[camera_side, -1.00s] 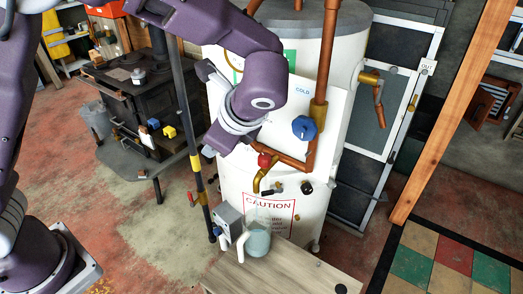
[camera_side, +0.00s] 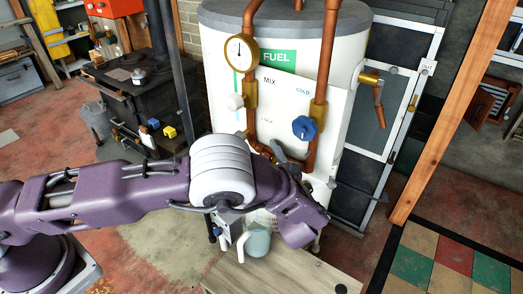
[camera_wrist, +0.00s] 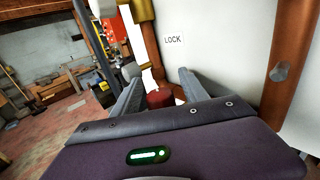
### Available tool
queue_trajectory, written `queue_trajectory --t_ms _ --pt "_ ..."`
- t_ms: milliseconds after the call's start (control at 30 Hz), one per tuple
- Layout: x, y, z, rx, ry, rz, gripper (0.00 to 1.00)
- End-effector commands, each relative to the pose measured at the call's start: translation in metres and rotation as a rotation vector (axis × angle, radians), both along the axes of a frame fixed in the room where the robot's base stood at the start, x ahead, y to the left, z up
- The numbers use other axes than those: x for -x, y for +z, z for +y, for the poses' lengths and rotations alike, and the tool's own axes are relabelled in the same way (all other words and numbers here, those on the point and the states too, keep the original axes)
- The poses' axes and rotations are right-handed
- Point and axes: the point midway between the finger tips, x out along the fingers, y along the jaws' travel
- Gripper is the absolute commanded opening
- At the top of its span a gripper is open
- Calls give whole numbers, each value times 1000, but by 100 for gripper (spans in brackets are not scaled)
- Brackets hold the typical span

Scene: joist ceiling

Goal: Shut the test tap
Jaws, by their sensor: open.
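A tap with a red handle (camera_wrist: 158,97) and a brass body shows between my gripper's fingers in the wrist view. In the side view my arm hides this tap. I take it for the test tap, but no label on it can be read. My gripper (camera_wrist: 160,76) is open, with one grey finger on each side of the red handle. I cannot tell whether either finger touches it. In the side view the gripper is mostly hidden behind my wrist, low at the front of the white tank (camera_side: 220,70).
A jug (camera_side: 257,243) stands on a wooden bench (camera_side: 270,275) below. A black stove (camera_side: 140,95) is at the left.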

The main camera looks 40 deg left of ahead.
Motion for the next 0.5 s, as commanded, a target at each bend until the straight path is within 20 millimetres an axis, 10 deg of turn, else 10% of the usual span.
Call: queue_trajectory --t_ms 167,500 --pt "0 0 0 1 0 1 52" --pt "0 0 0 2 0 0 0"
